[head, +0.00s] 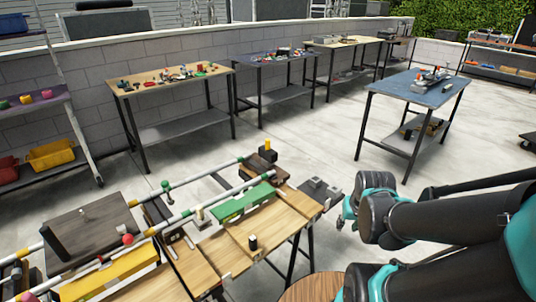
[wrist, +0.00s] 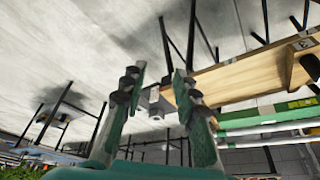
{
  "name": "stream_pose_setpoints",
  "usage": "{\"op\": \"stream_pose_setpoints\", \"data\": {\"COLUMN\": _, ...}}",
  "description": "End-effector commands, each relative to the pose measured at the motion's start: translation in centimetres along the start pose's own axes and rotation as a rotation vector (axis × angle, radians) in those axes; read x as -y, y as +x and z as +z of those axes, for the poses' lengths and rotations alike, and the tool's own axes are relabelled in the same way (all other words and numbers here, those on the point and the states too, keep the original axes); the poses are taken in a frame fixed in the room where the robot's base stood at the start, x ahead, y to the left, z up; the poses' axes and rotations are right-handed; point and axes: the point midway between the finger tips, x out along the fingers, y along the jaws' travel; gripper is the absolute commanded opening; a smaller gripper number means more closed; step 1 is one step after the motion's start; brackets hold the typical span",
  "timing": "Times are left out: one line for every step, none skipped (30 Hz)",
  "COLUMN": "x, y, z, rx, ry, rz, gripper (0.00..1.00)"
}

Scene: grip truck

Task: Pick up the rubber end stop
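A small black upright cylinder (head: 252,242), which looks like the rubber end stop, stands on the near part of the wooden workbench (head: 213,262). A grey block at the bench end (wrist: 155,104) shows behind the gap.
The bench carries white and green rails, a green block (head: 245,203), a yellow block (head: 110,275), a dark box (head: 88,235) and a grey fixture (head: 320,191). A round wooden top (head: 312,288) stands near front. A blue table (head: 418,90) stands behind. Floor between is clear.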

Motion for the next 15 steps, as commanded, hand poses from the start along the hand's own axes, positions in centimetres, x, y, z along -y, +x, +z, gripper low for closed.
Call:
{"op": "stream_pose_setpoints", "data": {"x": 0.0, "y": 0.0, "z": 0.0, "rx": 0.0, "ry": 0.0, "rz": 0.0, "gripper": 0.3}}
{"op": "stream_pose_setpoints", "data": {"x": 0.0, "y": 0.0, "z": 0.0, "rx": 0.0, "ry": 0.0, "rz": 0.0, "gripper": 0.32}}
{"op": "stream_pose_setpoints", "data": {"x": 0.0, "y": 0.0, "z": -0.1, "rx": 0.0, "ry": -0.002, "rz": 0.0, "gripper": 0.37}}
{"op": "stream_pose_setpoints", "data": {"x": 0.0, "y": 0.0, "z": -0.2, "rx": 0.001, "ry": -0.008, "rz": -0.001, "gripper": 0.41}}
{"op": "stream_pose_setpoints", "data": {"x": 0.1, "y": -0.1, "z": -0.6, "rx": 0.003, "ry": -0.019, "rz": -0.001, "gripper": 0.45}}
{"op": "stream_pose_setpoints", "data": {"x": 0.2, "y": -0.2, "z": -1.2, "rx": 0.006, "ry": -0.041, "rz": -0.003, "gripper": 0.5}}
{"op": "stream_pose_setpoints", "data": {"x": 0.3, "y": -0.3, "z": -2.0, "rx": 0.01, "ry": -0.066, "rz": -0.004, "gripper": 0.53}}
{"op": "stream_pose_setpoints", "data": {"x": 0.5, "y": -0.5, "z": -2.9, "rx": 0.014, "ry": -0.098, "rz": -0.006, "gripper": 0.57}}
{"op": "stream_pose_setpoints", "data": {"x": 0.8, "y": -0.7, "z": -4.4, "rx": 0.021, "ry": -0.15, "rz": -0.01, "gripper": 0.62}}
{"op": "stream_pose_setpoints", "data": {"x": 1.1, "y": -0.8, "z": -5.7, "rx": 0.028, "ry": -0.196, "rz": -0.013, "gripper": 0.66}}
{"op": "stream_pose_setpoints", "data": {"x": 1.4, "y": -1.0, "z": -7.1, "rx": 0.035, "ry": -0.248, "rz": -0.017, "gripper": 0.69}}
{"op": "stream_pose_setpoints", "data": {"x": 1.9, "y": -1.2, "z": -9.1, "rx": 0.045, "ry": -0.323, "rz": -0.024, "gripper": 0.74}}
{"op": "stream_pose_setpoints", "data": {"x": 2.3, "y": -1.3, "z": -10.7, "rx": 0.053, "ry": -0.382, "rz": -0.029, "gripper": 0.78}}
{"op": "stream_pose_setpoints", "data": {"x": 2.7, "y": -1.4, "z": -12.2, "rx": 0.061, "ry": -0.442, "rz": -0.035, "gripper": 0.82}}
{"op": "stream_pose_setpoints", "data": {"x": 3.3, "y": -1.6, "z": -14.2, "rx": 0.071, "ry": -0.521, "rz": -0.043, "gripper": 0.87}}
